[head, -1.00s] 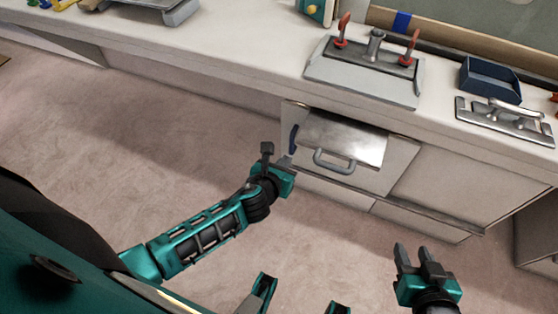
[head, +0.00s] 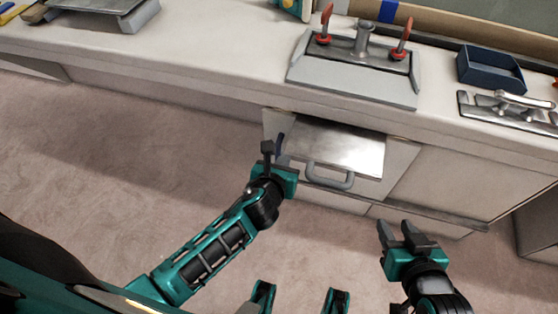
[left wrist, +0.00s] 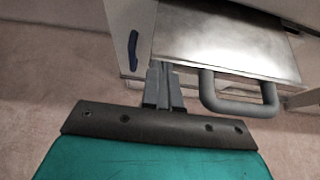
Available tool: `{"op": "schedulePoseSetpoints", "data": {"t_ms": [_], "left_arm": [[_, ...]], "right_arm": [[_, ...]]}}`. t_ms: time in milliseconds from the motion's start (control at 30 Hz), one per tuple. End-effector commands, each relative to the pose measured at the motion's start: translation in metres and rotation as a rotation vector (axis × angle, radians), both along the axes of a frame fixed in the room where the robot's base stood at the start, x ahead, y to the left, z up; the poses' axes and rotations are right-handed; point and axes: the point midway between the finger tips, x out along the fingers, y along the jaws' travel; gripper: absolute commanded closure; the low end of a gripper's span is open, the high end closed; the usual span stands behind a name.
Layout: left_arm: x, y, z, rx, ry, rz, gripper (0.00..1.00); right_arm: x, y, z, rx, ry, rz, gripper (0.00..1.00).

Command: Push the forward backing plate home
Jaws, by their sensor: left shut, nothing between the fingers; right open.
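A shiny steel plate (head: 335,147) with a grey bar handle (head: 330,177) sits at the cabinet front under the counter; I take it as the backing plate. It also shows in the left wrist view (left wrist: 225,40), with its handle at the lower right. My left gripper (head: 267,150) is shut and empty, just left of the plate's left edge. In the left wrist view its fingertips (left wrist: 162,72) appear near the plate's front left corner; I cannot tell whether they touch. My right gripper (head: 395,232) is open and empty, below and right of the plate, apart from it.
A blue lever (left wrist: 132,50) is on the cabinet front left of the plate. The counter (head: 215,65) above carries a grey base with red-handled fittings (head: 355,75), a dark blue tray (head: 490,70) and a metal fitting (head: 515,110). The floor on the left is clear.

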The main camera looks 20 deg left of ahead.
Motion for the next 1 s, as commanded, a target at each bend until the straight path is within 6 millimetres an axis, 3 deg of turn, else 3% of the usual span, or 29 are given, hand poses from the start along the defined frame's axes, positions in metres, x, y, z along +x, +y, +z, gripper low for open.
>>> {"op": "schedulePoseSetpoints", "data": {"t_ms": [533,1000], "left_arm": [[0.007,-0.002,0.002,0.0,-0.002,-0.002,1.0],[0.094,-0.002,0.001,0.001,-0.004,-0.002,1.0]], "right_arm": [[-0.001,0.001,0.001,0.006,0.004,-0.007,0.57],[-0.002,0.001,0.013,0.006,0.005,-0.007,0.57]]}}
